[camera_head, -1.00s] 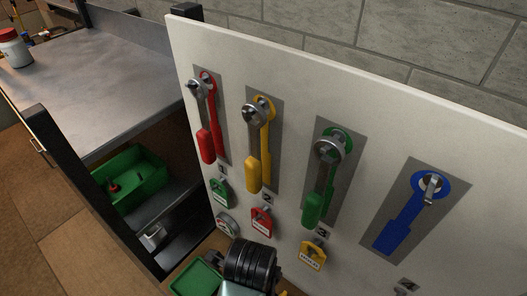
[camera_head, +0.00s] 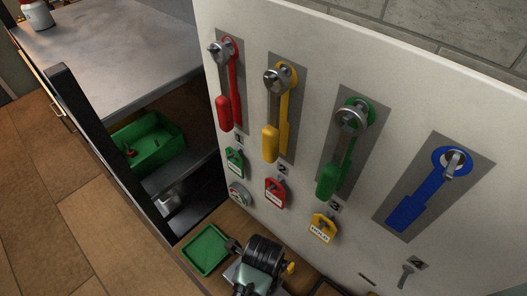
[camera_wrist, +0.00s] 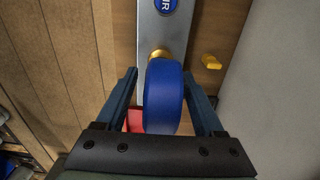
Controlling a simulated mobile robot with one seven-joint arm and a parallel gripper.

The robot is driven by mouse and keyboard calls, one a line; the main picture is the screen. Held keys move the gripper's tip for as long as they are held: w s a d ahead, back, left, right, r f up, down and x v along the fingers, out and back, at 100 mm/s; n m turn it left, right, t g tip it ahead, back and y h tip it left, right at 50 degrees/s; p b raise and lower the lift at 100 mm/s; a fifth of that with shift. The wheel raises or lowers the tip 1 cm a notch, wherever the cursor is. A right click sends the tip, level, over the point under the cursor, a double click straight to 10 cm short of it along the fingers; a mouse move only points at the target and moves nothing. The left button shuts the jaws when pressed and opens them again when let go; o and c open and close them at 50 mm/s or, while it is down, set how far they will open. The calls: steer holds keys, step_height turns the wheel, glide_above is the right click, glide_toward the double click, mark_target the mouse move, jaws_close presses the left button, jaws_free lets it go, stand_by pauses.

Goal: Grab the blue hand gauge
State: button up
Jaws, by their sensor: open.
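The blue hand gauge (camera_wrist: 163,98) shows in the wrist view as a thick, rounded blue body seen edge-on. A brass fitting joins its far end, at a grey metal plate (camera_wrist: 164,28) with a round blue label. My gripper (camera_wrist: 160,88) is open, with one dark blue finger on each side of the gauge. The gauge lies between the fingers, and the right finger looks closer to it. I cannot tell whether either finger touches it. I cannot make out the gauge in the head view.
A white board (camera_head: 330,50) carries red, yellow, green and blue handles, with padlocks below. A green tray (camera_head: 205,250) lies on the wooden surface. In the wrist view, a yellow knob (camera_wrist: 210,62) is right of the plate and a red thing (camera_wrist: 134,119) is partly hidden.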

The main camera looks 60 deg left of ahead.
steer(key=shift+f, duration=0.9)
jaws_close()
stand_by(0.8)
